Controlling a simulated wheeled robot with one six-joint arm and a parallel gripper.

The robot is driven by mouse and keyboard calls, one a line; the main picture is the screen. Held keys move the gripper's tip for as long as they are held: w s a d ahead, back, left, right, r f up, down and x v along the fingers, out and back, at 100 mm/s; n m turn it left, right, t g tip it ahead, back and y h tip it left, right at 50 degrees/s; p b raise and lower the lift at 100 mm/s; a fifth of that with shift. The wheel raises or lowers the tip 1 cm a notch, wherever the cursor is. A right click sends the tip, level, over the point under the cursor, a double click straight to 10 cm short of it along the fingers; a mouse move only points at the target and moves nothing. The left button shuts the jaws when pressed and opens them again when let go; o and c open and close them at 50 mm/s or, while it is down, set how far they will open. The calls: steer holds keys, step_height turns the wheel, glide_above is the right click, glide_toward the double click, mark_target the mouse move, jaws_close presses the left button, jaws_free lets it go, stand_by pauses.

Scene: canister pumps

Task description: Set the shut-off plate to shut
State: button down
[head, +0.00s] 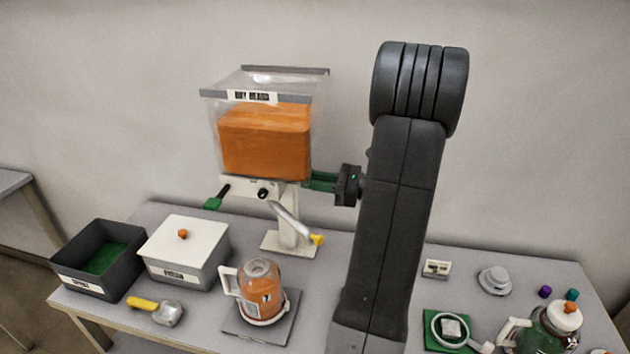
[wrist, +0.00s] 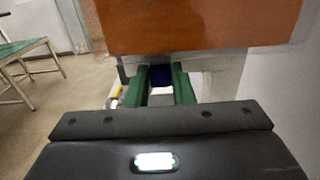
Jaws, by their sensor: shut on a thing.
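The dispenser has a clear hopper (head: 265,92) filled with orange stuff (head: 265,140) above a pale stand (head: 288,228). My gripper (head: 320,181) is at the right side of the dispenser, just below the hopper. In the wrist view its two green fingers (wrist: 160,88) are closed around a small dark blue piece (wrist: 160,74), which looks like the grip of the shut-off plate. The plate itself is hidden under the hopper, so its position cannot be told. A black rod with a green end (head: 212,203) sticks out on the left side.
A spout lever with a yellow tip (head: 316,239) hangs in front of the stand. A jug (head: 262,290) stands on a grey pad below. A white-lidded bin (head: 190,245), a black bin (head: 75,265) and a yellow-handled scoop (head: 160,308) are at left. A glass pot (head: 555,325) is at right.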

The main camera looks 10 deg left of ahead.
steer(key=shift+a+p, duration=0.4)
steer(key=shift+a, duration=1.3)
steer(key=c, duration=1.7)
jaws_free()
steer(key=o, duration=0.5)
steer(key=shift+a, duration=0.1)
steer(key=shift+c, duration=0.2)
steer(key=d+b, duration=0.2)
steer(key=d, duration=1.2)
steer(key=shift+s, duration=0.2)
steer(key=shift+a, duration=0.1)
